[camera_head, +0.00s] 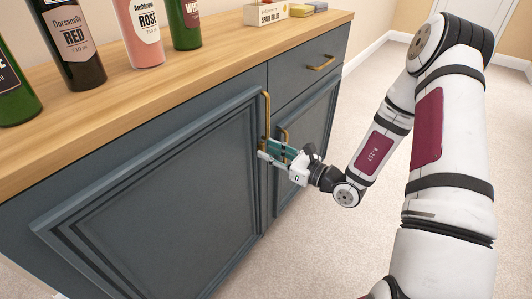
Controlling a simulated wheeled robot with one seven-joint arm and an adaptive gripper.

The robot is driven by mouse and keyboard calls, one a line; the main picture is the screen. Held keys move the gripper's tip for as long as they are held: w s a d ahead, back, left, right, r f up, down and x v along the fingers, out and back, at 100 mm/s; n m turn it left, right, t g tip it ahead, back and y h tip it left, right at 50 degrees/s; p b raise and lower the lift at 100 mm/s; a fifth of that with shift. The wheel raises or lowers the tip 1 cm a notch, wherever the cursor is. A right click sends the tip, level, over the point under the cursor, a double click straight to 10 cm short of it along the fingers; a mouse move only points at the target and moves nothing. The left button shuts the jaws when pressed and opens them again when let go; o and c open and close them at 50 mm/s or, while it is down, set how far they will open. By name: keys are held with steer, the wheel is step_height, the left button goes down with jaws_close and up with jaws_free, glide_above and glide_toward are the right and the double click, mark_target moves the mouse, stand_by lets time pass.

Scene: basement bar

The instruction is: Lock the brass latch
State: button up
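The dark blue-grey cabinet has a wide left door (165,190) and a narrower right door (315,120). An upright brass handle (266,112) is at the left door's right edge, and a second brass handle (285,140) is just right of it. My gripper (272,150) is at the seam between the doors, beside the lower parts of these handles. Teal and grey parts show at its fingers. I cannot make out the brass latch separately; the gripper may cover it. Whether the fingers are apart, or hold anything, is too small to tell.
A drawer (305,72) with a brass pull (321,63) is above the right door. Bottles, including a red (72,45), a rosé (140,30) and a white (184,22), stand on the wooden top (190,85). A small box (266,13) is behind. Carpet (350,220) is clear.

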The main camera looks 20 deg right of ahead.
steer(key=shift+x, duration=0.9)
jaws_close()
